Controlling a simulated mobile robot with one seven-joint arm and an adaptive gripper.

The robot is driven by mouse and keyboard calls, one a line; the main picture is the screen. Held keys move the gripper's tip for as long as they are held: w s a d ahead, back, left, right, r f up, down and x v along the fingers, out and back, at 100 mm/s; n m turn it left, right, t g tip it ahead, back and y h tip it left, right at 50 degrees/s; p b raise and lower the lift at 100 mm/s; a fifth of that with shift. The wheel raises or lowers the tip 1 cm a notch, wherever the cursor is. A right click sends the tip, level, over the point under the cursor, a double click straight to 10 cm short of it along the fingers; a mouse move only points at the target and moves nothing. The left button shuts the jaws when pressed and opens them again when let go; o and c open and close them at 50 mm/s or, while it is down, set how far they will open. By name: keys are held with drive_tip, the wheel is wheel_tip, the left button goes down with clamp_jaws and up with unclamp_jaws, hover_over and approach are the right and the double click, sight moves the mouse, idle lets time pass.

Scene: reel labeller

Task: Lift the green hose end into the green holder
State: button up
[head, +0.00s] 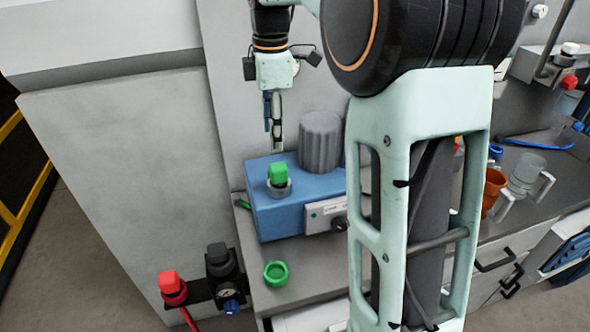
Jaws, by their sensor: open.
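The green hose end (278,174) stands upright in a grey collar on top of a blue box (270,214). A bit of green hose (242,204) shows at the box's left side. The green holder (275,273) is an open ring on the grey counter in front of the box, and it looks empty. My gripper (274,148) points down behind and above the green hose end, apart from it. Its fingers are seen nearly edge-on, open and with nothing visible between them.
A grey ribbed cylinder (320,142) stands on the blue box, right of my gripper. A red hose end (172,285) and a black regulator with a gauge (224,270) sit at the counter's left edge. An orange cup (494,187) and a clear jug (526,174) stand at right.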

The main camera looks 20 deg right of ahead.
sight(278, 166)
drive_tip(key=shift+s+d+f, duration=0.15)
drive_tip(key=shift+s+d, duration=0.15)
drive_tip(key=shift+d, duration=0.05)
drive_tip(key=shift+s+d+f+n, duration=0.1)
drive_tip(key=shift+d+f+n, duration=0.05)
drive_tip(key=shift+f+n, duration=0.15)
wheel_tip(278, 166, down, 10)
drive_tip(key=shift+f, duration=0.1)
drive_tip(key=shift+c, duration=0.4)
clamp_jaws()
